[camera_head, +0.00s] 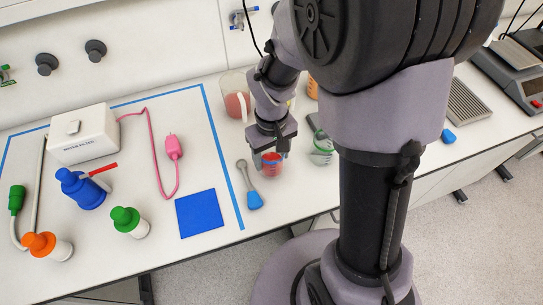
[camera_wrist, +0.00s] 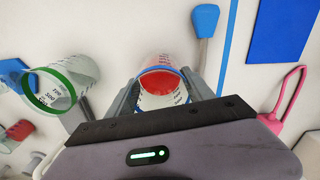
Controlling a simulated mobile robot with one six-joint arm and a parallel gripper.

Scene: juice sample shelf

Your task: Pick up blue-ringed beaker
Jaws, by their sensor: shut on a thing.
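The blue-ringed beaker (camera_wrist: 161,76) is clear with a blue rim and holds red liquid. In the wrist view it sits between the two fingers of my gripper (camera_wrist: 162,92), one finger on each side. My gripper is shut on it. In the head view the beaker (camera_head: 270,168) shows below my gripper (camera_head: 270,155), at or close above the white table; I cannot tell whether it touches. My gripper hides part of its rim in the head view.
A green-ringed beaker (camera_head: 322,152) stands close to the right; it also shows in the wrist view (camera_wrist: 60,88). A blue-handled tool (camera_head: 252,192) lies just left. A larger container with red contents (camera_head: 236,104) stands behind. A blue square mat (camera_head: 199,213) lies further left.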

